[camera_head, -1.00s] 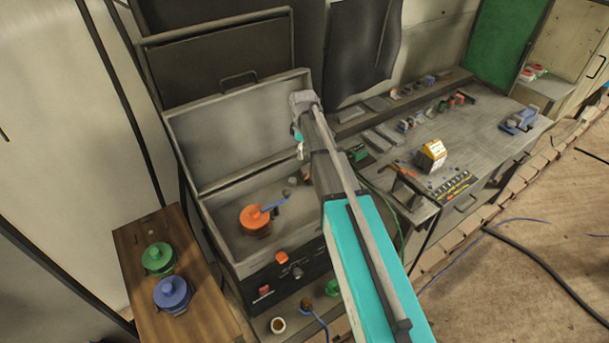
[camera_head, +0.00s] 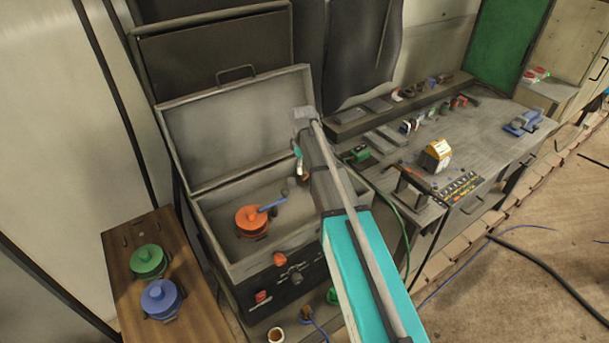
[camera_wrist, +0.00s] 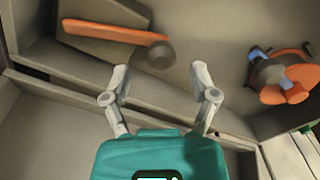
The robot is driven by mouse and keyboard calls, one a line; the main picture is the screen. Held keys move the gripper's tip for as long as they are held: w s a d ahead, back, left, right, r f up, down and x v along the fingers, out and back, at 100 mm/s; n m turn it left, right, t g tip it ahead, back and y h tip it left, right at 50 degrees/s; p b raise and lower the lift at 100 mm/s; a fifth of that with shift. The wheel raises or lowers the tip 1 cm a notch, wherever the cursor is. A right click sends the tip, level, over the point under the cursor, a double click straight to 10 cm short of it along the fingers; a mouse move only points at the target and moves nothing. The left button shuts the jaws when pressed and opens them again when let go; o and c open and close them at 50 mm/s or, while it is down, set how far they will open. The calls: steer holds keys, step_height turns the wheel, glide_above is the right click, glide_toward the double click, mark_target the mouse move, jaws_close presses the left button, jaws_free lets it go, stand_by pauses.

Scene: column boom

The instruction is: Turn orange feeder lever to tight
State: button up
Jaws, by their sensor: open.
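In the wrist view an orange lever (camera_wrist: 105,31) lies across a dark grey block at the upper left. It ends in a round grey-brown knob (camera_wrist: 160,55). My gripper (camera_wrist: 159,72) is open and empty, its fingertips apart, with the knob beyond and between them in the picture. I cannot tell how far below the fingers the knob is, and no touch shows. In the head view my arm reaches over the open grey case (camera_head: 215,205), and the orange lever is not clearly seen there, probably behind my arm. No tight mark is readable.
An orange spool (camera_head: 250,222) with a blue handle sits inside the case, also at right in the wrist view (camera_wrist: 296,93). The case walls and raised lid (camera_head: 235,125) bound the space. A cluttered workbench (camera_head: 485,130) stands right; green and blue spools (camera_head: 160,298) stand left.

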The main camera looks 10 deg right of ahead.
steer(key=shift+f+b, duration=0.9)
steer(key=shift+f, duration=0.3)
steer(key=shift+c, duration=0.3)
jaws_close()
steer(key=shift+d, duration=0.1)
